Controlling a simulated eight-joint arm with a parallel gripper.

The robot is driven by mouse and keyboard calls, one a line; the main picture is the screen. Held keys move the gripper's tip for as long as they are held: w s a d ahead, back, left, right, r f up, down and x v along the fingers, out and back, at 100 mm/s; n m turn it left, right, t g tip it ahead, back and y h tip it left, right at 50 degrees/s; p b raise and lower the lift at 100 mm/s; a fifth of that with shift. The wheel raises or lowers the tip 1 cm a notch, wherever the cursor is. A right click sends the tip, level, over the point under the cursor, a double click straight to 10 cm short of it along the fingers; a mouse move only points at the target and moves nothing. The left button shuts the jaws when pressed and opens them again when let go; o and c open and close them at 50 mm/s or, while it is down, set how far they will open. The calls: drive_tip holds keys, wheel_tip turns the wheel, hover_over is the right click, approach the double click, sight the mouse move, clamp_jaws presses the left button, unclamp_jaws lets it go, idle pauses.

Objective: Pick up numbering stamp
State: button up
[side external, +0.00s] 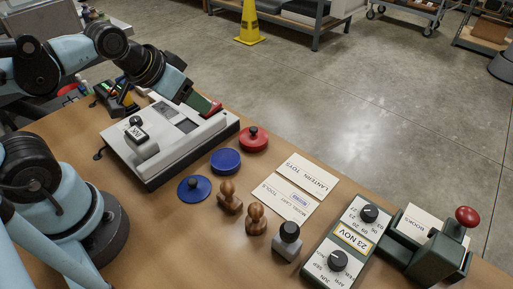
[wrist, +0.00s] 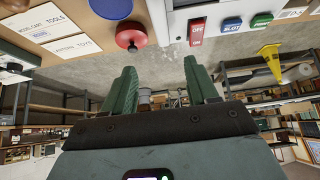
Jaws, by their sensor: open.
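A small grey block with a round black knob (side external: 287,242), which looks like the numbering stamp, stands upright at the front middle of the table in the side view. I cannot pick it out in the wrist view. My gripper (side external: 207,104) is over the far end of the white machine, well behind and to the left of the block. In the wrist view my gripper (wrist: 160,68) has its two green fingers apart, with nothing held between them.
The white machine (side external: 165,157), blue pads (side external: 225,160) and red pad (side external: 254,140) lie left of the cards (side external: 307,175). Two wooden-handled stamps (side external: 229,198) stand beside the block. A date panel (side external: 353,236) and red-knobbed press (side external: 442,257) stand to its right.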

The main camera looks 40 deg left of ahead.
drive_tip(key=w+d+r+g+h, duration=0.1)
drive_tip(key=d+r+g, duration=0.1)
drive_tip(key=d, duration=0.7)
drive_tip(key=m+g+y, duration=0.1)
drive_tip(key=m+g, duration=0.1)
drive_tip(key=g, duration=0.3)
approach(289, 237)
drive_tip(key=shift+w+a+f, duration=0.35)
drive_tip(key=shift+w+f, duration=0.05)
drive_tip(key=shift+w, duration=0.2)
drive_tip(key=shift+s+d+f, duration=0.1)
drive_tip(key=shift+d+f, duration=0.05)
drive_tip(key=shift+f, duration=5.9)
drive_tip(key=shift+c, duration=0.3)
